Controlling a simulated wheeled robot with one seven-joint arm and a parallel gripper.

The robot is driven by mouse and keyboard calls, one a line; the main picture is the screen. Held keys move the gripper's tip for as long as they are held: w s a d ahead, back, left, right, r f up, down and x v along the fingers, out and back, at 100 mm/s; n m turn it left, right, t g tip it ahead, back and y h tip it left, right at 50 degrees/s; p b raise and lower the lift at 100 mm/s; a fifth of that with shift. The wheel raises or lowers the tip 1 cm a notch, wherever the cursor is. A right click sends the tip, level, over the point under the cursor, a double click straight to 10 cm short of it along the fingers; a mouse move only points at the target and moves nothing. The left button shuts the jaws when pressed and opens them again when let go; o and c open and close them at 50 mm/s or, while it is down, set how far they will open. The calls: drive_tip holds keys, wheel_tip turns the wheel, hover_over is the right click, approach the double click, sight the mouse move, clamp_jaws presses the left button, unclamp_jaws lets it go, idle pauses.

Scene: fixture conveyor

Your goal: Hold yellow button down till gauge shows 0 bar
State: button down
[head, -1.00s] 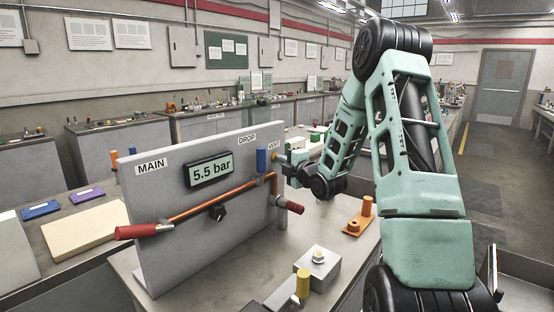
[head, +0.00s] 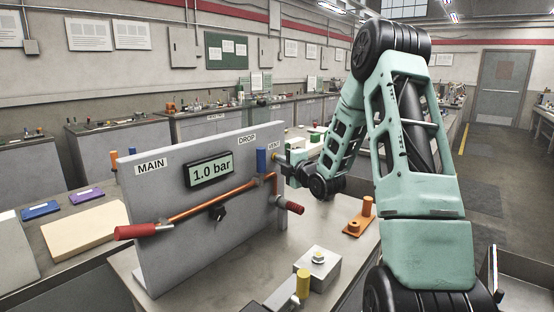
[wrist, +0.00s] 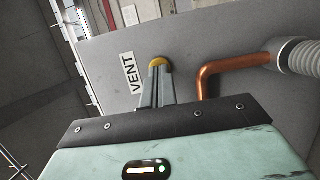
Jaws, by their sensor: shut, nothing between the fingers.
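The gauge (head: 210,170) on the grey panel (head: 165,255) reads 1.0 bar. The yellow button (wrist: 160,62) shows in the wrist view beside the VENT label (wrist: 128,74). My gripper (wrist: 158,72) is shut and empty, with its fingertips up against the button's face and covering its lower part. In the head view my gripper (head: 281,161) is at the panel's right end, under the VENT label; the button is mostly hidden there.
A copper pipe (head: 205,206) crosses the panel, with a red lever (head: 138,231) at left and another red handle (head: 294,208) at right. A blue handle (head: 261,161) stands close to my gripper. A grey box (head: 318,272) and an orange bracket (head: 355,226) sit on the table.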

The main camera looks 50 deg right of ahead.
idle(0.5)
drive_tip(key=d+b+v, duration=0.1)
drive_tip(key=b+v, duration=0.1)
drive_tip(key=v, duration=0.4)
drive_tip(key=shift+d+b, duration=0.35)
drive_tip(key=shift+d, duration=0.05)
drive_tip(key=shift+s, duration=0.1)
drive_tip(key=b+v, duration=1.3)
drive_tip(key=v, duration=0.4)
drive_tip(key=shift+s+b, duration=0.2)
drive_tip(key=shift+b, duration=0.15)
